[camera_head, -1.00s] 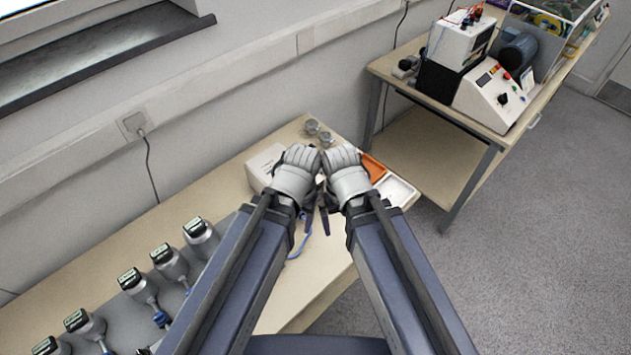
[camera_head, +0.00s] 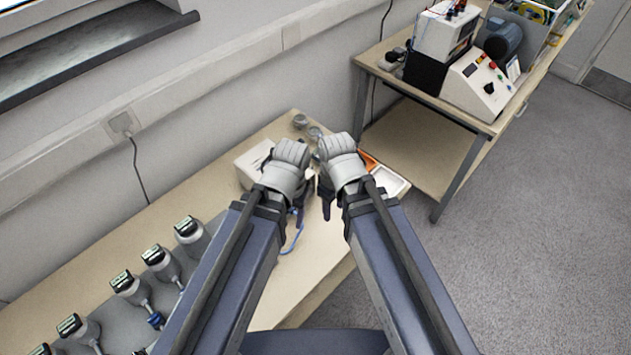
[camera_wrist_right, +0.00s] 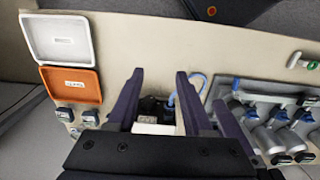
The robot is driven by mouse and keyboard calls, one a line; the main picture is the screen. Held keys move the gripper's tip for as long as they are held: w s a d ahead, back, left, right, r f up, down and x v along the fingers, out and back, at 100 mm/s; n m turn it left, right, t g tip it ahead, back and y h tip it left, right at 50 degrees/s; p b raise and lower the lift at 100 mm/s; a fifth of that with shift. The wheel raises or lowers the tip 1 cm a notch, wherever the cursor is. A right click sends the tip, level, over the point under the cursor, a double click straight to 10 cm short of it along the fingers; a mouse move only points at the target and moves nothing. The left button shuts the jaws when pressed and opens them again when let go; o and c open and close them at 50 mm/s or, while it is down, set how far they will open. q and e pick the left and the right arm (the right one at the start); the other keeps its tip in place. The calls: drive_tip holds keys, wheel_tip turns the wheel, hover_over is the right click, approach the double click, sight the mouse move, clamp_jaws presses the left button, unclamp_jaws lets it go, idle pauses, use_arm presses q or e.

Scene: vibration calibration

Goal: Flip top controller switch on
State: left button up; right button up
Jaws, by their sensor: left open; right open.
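A grey-white controller with a sloped panel, a black knob and coloured buttons (camera_head: 478,88) stands on the far table. A white unit (camera_head: 443,32) with terminals and wires on top sits above a black box beside it. I cannot make out which switch is the top one or how it is set. My left gripper (camera_head: 304,197) and my right gripper (camera_head: 326,196) are side by side over the near table, far from the controller. Both are open and look empty. In the right wrist view the right fingers (camera_wrist_right: 158,92) are apart, with a small white block below.
The near table (camera_head: 318,262) holds a white box (camera_head: 252,165), an orange tray (camera_wrist_right: 75,84), a white tray (camera_wrist_right: 57,37) and several grey sensors with displays (camera_head: 190,233). A blue cable lies by the grippers. Grey floor (camera_head: 540,220) is open to the right.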

drive_tip(key=w+n, duration=0.1)
drive_tip(key=n, duration=0.2)
drive_tip(key=w+n+y, duration=0.1)
drive_tip(key=w+n, duration=0.1)
drive_tip(key=n, duration=0.1)
drive_tip(key=w+n+t, duration=0.1)
drive_tip(key=w+n, duration=0.1)
drive_tip(key=n, duration=0.1)
drive_tip(key=shift+r+y, duration=0.1)
drive_tip(key=shift+y, duration=0.2)
drive_tip(key=c, duration=0.7)
drive_tip(key=w+n, duration=0.1)
drive_tip(key=n, duration=0.2)
drive_tip(key=w+n+y, duration=0.1)
drive_tip(key=n, duration=0.1)
drive_tip(key=shift+w+d+r+t, duration=0.2)
drive_tip(key=shift+w+d+t, duration=0.05)
drive_tip(key=shift+w+t, duration=0.15)
clamp_jaws()
drive_tip(key=n, duration=0.1)
drive_tip(key=w+n, duration=0.2)
drive_tip(key=n, duration=0.1)
drive_tip(key=shift+d+r+t, duration=0.2)
drive_tip(key=shift+r+t, duration=0.05)
drive_tip(key=shift+t, duration=0.05)
